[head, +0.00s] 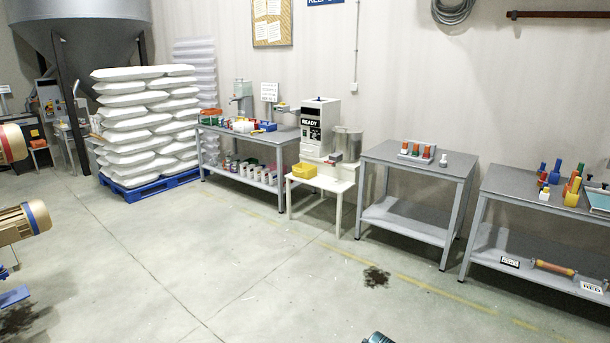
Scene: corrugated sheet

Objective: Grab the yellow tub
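A small yellow tub (304,170) sits on the low white table (318,184), at its left front, in front of a white machine marked READY (318,128). It looks open at the top, but it is too small here to see what is inside. Neither of my grippers is in view.
Left of it stands a grey table (240,134) with coloured bins and jars. To the right are two grey workbenches (420,158) (540,190). White sacks (145,120) are stacked on a blue pallet (150,193). The floor in front is open, with a dark stain (376,277).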

